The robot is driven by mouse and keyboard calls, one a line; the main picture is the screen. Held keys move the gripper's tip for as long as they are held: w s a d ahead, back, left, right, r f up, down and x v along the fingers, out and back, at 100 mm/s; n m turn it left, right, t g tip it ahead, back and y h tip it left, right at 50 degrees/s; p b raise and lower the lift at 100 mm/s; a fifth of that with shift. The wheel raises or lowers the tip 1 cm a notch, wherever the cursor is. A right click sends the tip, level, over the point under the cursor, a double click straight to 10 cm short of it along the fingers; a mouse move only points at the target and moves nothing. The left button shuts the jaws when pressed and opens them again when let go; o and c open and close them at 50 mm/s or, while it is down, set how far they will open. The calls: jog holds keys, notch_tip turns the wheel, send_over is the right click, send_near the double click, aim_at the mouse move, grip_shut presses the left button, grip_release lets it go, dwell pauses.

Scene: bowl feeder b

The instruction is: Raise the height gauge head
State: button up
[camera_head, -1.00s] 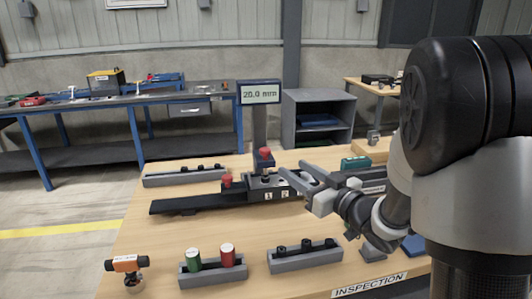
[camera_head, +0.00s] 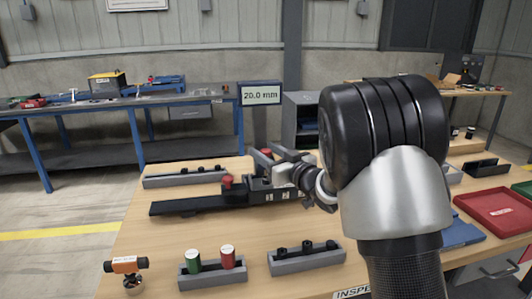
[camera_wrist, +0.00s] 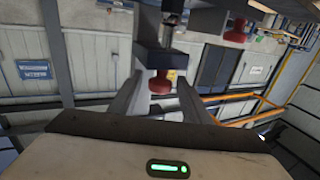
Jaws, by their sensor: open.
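The height gauge stands on the bench with its display (camera_head: 261,95) reading 20.0 mm. Its column (camera_head: 260,128) rises behind a dark base. The red knob (camera_head: 266,152) of the gauge head is partly hidden by my gripper (camera_head: 264,154). In the wrist view the red knob (camera_wrist: 160,85) lies between my two open fingers, with space visible on both sides, below the dark head block (camera_wrist: 160,57). I cannot tell whether either finger touches it. The numbered block (camera_head: 278,196) stands below the gripper.
A second red knob (camera_head: 227,181) sits on the dark rail (camera_head: 185,206), left of the gauge. Grey racks (camera_head: 306,257) and (camera_head: 185,179), green and red cylinders (camera_head: 193,261) (camera_head: 227,257) and an orange tool (camera_head: 126,265) stand nearby. A red tray (camera_head: 495,212) is at right.

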grip_shut()
jog(key=shift+r+p, duration=1.15)
jog(key=shift+r, duration=1.2)
grip_release()
jog(key=shift+r, duration=0.1)
jog(key=shift+f, duration=0.2)
jog(key=v, duration=1.7)
jog(key=shift+s, duration=0.2)
jog(key=shift+d+r, duration=0.1)
